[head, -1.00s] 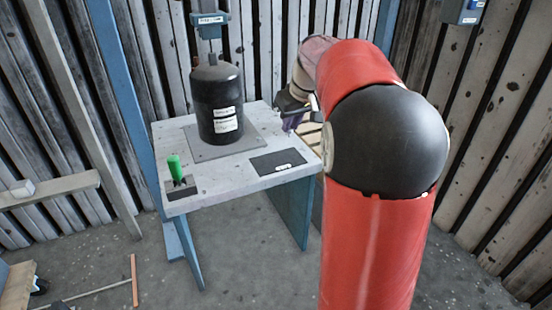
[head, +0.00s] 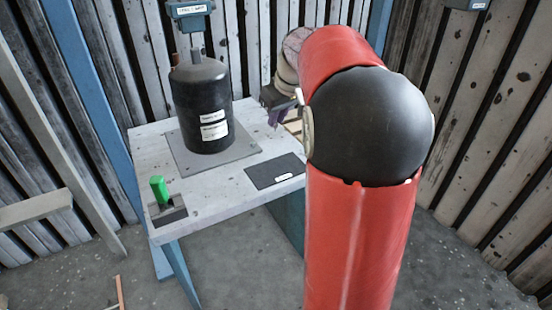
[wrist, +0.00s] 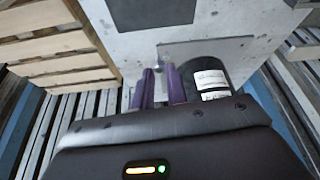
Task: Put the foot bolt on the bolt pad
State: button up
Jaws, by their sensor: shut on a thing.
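My gripper, with purple fingers, is beyond the right side of the table in the head view (head: 276,117), partly hidden by my arm. In the wrist view (wrist: 161,88) its fingers are close together with a narrow gap. A dark flat pad with a white label, which appears to be the bolt pad (head: 265,177), lies at the table's front right. It also shows at the top of the wrist view (wrist: 150,12). The gripper is apart from it, and nothing stands on it.
A black canister (head: 202,105) stands on a grey plate (head: 180,153) on the white table (head: 215,185). A green upright piece (head: 159,190) stands at a small dark pad (head: 170,212) at front left. A wooden pallet (wrist: 55,45) is beside the table.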

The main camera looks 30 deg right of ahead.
notch_tip(320, 180, down, 13)
jog(key=shift+r+b, duration=0.15)
jog(key=shift+b, duration=0.55)
jog(key=shift+o, duration=1.4)
jog(key=o, duration=0.4)
jog(key=shift+o, duration=0.2)
